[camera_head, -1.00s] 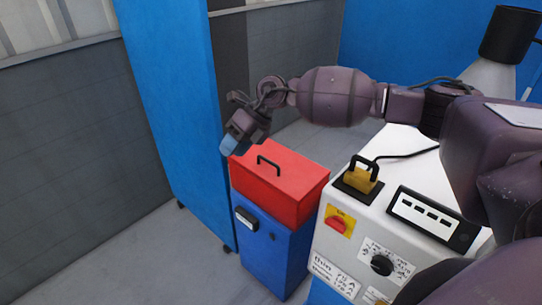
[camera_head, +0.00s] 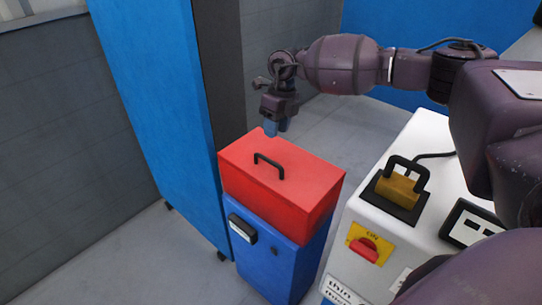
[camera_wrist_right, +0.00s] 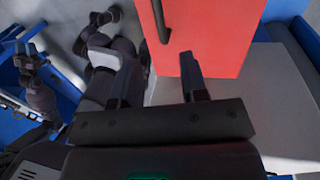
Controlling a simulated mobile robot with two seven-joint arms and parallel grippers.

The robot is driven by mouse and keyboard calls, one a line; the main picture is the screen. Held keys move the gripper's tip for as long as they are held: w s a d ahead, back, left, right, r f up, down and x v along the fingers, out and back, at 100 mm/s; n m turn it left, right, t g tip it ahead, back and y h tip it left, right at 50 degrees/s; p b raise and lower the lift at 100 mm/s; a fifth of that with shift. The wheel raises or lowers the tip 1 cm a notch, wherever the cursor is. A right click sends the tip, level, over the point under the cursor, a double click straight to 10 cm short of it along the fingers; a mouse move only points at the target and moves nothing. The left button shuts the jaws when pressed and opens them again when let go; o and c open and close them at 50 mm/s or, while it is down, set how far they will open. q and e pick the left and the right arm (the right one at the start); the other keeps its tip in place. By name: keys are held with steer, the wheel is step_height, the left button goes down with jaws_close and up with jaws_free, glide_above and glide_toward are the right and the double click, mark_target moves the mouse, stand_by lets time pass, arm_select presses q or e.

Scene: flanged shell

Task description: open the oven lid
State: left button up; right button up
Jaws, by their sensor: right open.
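The oven lid is a red box-shaped cover (camera_head: 310,187) with a black bar handle (camera_head: 268,165) on top. It sits closed on a blue cabinet (camera_head: 272,258). My right gripper (camera_head: 276,128) points down just above and behind the lid's far-left part, apart from the handle. In the right wrist view, the gripper (camera_wrist_right: 163,82) has its two fingers spread with nothing between them. The red lid (camera_wrist_right: 215,35) and its handle (camera_wrist_right: 159,20) lie beyond the fingertips there.
A white machine (camera_head: 405,235) with a red switch (camera_head: 364,247) and a yellow block with a black handle (camera_head: 398,188) stands right of the cabinet. A tall blue panel (camera_head: 150,100) stands at left. Grey floor is open behind the lid and at front left.

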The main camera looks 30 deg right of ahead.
steer(key=f, duration=0.3)
steer(key=a+f, duration=0.1)
steer(key=f, duration=0.5)
steer(key=shift+s+a+f+b, duration=0.1)
steer(key=shift+s+a+b, duration=0.2)
steer(key=shift+a+b, duration=0.05)
jaws_close()
